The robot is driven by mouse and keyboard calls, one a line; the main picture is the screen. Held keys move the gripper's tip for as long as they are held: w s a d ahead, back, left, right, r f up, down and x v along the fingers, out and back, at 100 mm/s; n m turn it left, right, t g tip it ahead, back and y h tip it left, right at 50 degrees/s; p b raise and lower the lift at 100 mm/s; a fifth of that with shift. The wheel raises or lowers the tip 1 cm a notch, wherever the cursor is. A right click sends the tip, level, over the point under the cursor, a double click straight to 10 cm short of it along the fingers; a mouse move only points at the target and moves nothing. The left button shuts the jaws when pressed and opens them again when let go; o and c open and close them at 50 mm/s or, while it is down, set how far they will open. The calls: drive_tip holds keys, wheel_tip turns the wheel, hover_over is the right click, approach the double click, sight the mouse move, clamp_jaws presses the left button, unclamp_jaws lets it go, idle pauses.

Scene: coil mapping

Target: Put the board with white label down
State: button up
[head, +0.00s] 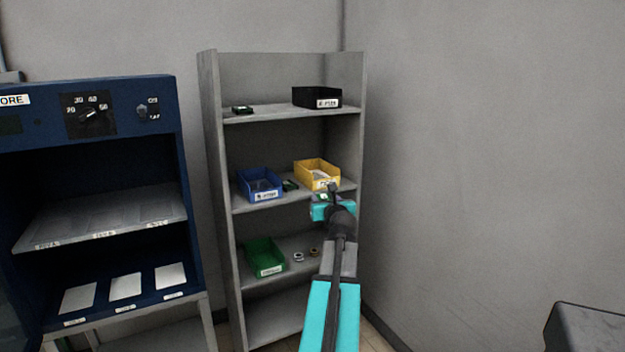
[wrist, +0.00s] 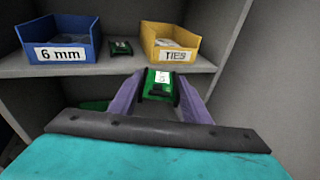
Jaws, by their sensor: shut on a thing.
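The board with white label (wrist: 158,82) is a small green board with dark edges and a white label on top. My gripper (wrist: 157,88) is shut on it, one finger on each side, in the wrist view. The gripper holds it in front of the middle shelf (wrist: 90,65), apart from the shelf's front edge. In the head view the board (head: 323,197) shows small at the tip of my gripper (head: 325,200), in front of the yellow bin.
On the middle shelf stand a blue bin (wrist: 62,40) marked 6 mm, another green board (wrist: 121,47) and a yellow bin (wrist: 169,41) marked TIES. A black bin (head: 316,97) and a board (head: 242,109) are above; a green bin (head: 265,257) and rings are below. A blue cabinet (head: 150,100) stands left.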

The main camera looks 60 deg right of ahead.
drive_tip(key=s+f+m+g+h+b, duration=0.1)
drive_tip(key=s+f, duration=0.3)
drive_tip(key=f, duration=0.6)
drive_tip(key=s+f+m+g+h+b, duration=0.1)
drive_tip(key=s+f+b, duration=0.3)
drive_tip(key=f, duration=0.6)
drive_tip(key=shift+s+f+m+g, duration=0.15)
drive_tip(key=shift+s+m+g, duration=0.3)
drive_tip(key=shift+g, duration=0.25)
